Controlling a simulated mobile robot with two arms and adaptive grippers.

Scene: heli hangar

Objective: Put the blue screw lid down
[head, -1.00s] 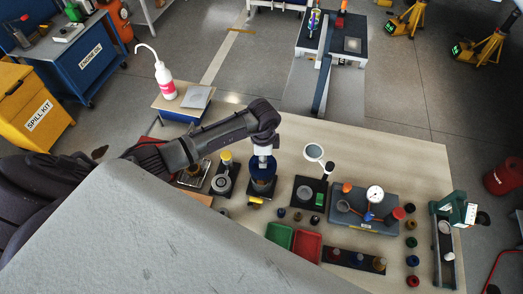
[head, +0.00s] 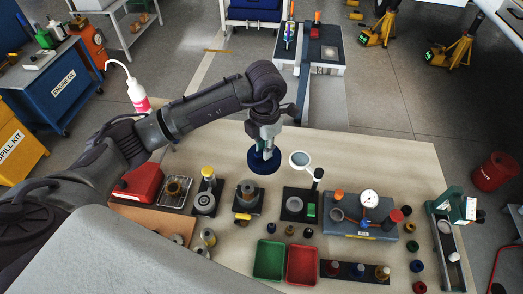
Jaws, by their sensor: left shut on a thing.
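The blue screw lid (head: 264,166) is a dark blue round disc in the head view, over the bare wood behind the row of tools. My left gripper (head: 264,149) points down at it from above and is shut on it. Whether the lid touches the table or hangs just above it, I cannot tell. An open jar-like metal part on a dark base (head: 248,197) stands just in front of the lid. My right gripper is not in view.
The magnifier (head: 301,160) stands close to the right of the lid. Green (head: 269,260) and red (head: 302,265) trays lie nearer me, and a grey-blue case with a gauge (head: 350,226) is to the right. The tabletop (head: 385,160) is clear at the back right.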

